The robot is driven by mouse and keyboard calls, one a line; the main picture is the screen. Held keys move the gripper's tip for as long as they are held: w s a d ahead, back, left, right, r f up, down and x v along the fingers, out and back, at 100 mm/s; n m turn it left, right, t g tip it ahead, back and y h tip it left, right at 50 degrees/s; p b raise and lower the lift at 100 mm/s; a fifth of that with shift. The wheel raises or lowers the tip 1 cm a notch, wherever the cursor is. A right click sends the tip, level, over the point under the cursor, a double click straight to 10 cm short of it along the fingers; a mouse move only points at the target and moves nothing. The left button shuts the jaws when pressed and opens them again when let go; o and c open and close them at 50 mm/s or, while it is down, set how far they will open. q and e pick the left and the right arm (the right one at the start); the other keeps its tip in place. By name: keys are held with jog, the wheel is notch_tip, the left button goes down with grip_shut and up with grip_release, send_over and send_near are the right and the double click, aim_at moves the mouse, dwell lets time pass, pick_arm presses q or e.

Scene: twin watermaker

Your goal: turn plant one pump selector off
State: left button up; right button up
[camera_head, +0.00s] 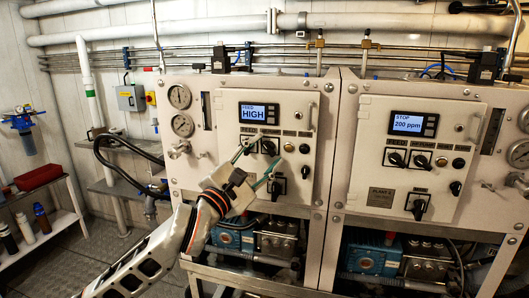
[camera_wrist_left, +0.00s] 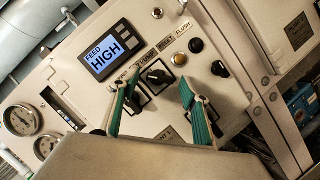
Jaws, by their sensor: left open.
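The plant one panel (camera_head: 228,125) carries a lit display (camera_head: 259,113) reading FEED HIGH; the display also shows in the left wrist view (camera_wrist_left: 107,49). Below it are two black rotary selectors. The second selector (camera_head: 269,147), the HP PUMP one as far as its small label can be read, shows in the left wrist view (camera_wrist_left: 158,76) between my fingertips. The first selector (camera_wrist_left: 134,100) is partly behind one finger. My left gripper (camera_head: 264,152) is open, its teal fingers pointing at the panel on either side of the second selector. Contact cannot be told. My right gripper is not in view.
A larger black selector (camera_head: 277,187) sits lower on the panel, close to the gripper. Two gauges (camera_head: 181,110) are at the left. The plant two panel (camera_head: 385,180), display reading STOP 200 ppm, stands to the right. Pumps and pipework (camera_head: 232,238) fill the space below.

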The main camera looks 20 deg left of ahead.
pick_arm(q)
jog(key=shift+w, duration=0.2)
jog(key=c, duration=1.1)
jog(key=shift+d+f+n+t+y+b, duration=0.15)
jog(key=shift+n+t+y+b, duration=0.35)
jog(key=shift+n, duration=1.1)
jog(key=shift+n+y+b, duration=0.35)
jog(key=shift+n+y, duration=0.35)
jog(key=shift+n, duration=0.6)
jog(key=o, duration=1.1)
jog(key=shift+s, duration=0.1)
